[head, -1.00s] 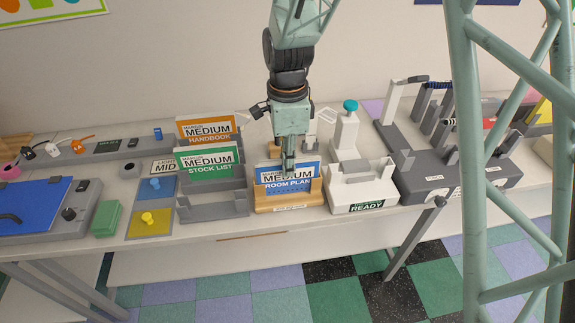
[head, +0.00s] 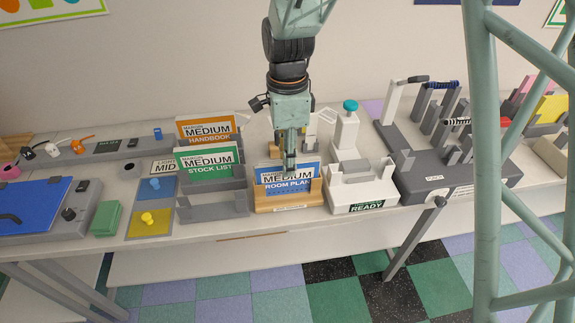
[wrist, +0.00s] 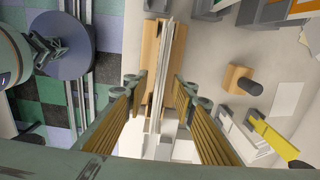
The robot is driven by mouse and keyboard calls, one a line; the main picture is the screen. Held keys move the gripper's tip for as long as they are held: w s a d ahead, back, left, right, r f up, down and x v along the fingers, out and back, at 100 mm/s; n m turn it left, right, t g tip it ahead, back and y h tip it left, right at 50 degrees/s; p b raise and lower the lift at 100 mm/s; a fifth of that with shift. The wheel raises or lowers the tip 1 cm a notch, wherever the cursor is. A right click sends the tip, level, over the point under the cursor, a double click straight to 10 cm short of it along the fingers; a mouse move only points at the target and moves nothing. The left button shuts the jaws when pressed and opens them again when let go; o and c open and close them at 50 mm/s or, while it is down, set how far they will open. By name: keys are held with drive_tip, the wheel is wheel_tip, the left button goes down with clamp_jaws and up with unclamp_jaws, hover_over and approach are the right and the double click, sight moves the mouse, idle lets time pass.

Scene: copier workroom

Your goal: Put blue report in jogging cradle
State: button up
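The blue report (head: 270,178), marked MEDIUM ROOM PLAN, stands upright in a wooden holder (head: 290,207) at the front of the bench. The holder's front label is too small to read. The wrist view shows the report edge-on as a thin pale strip (wrist: 166,60) between the wooden sides (wrist: 150,50). My gripper (head: 291,168) is over the report's top edge. In the wrist view my gripper (wrist: 160,88) is open, one finger on each side of the report with gaps showing. No holder in view carries a readable jogging cradle label.
Left of the holder, a grey rack (head: 212,205) holds a green STOCK LIST report (head: 208,162) and an orange HANDBOOK report (head: 206,130). Right are a white READY stand (head: 362,195) and a large grey punch (head: 440,180). The floor in front is clear.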

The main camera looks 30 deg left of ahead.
wheel_tip(320, 180, up, 10)
drive_tip(key=shift+r, duration=0.15)
idle(0.4)
idle(0.9)
